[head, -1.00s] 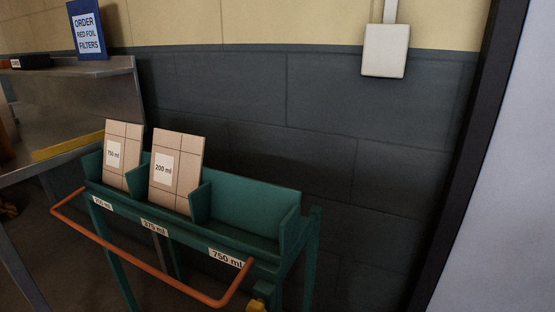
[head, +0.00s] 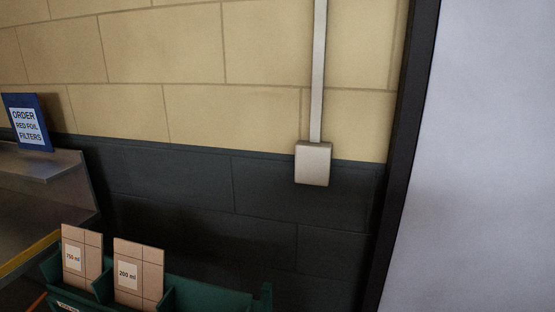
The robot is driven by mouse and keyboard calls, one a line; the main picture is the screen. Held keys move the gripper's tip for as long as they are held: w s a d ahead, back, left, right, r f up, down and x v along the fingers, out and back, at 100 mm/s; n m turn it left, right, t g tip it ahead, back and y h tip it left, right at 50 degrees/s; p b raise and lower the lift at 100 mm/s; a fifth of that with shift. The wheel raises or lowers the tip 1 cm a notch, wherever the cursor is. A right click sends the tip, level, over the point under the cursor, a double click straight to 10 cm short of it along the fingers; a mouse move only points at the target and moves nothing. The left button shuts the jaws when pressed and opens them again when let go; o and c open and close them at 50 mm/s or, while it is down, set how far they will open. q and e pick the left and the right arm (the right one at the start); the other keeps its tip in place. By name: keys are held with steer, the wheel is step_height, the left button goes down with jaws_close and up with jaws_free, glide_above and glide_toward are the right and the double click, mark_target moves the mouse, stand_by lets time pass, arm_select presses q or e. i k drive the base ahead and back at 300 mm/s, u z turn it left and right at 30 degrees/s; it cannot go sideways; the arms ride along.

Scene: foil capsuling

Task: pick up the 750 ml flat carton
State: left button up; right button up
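The flat carton with a white label that appears to read 750 ml (head: 82,258) stands upright, leaning back slightly, in the left compartment of the green rack (head: 215,296) at the lower left. A second flat carton labelled 200 ml (head: 139,274) stands in the middle compartment to its right. The right compartment shows only its upper part, and I see no carton rising from it. The rack's front and most of its slot labels are cut off by the bottom edge. Neither of my grippers is in view.
A metal bench (head: 40,165) with a blue order sign (head: 27,122) stands at the left, beside the rack. A wall box (head: 312,164) with a conduit is on the wall. A dark door frame (head: 398,160) is at the right.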

mark_target(82, 250)
steer(key=u, duration=1.4)
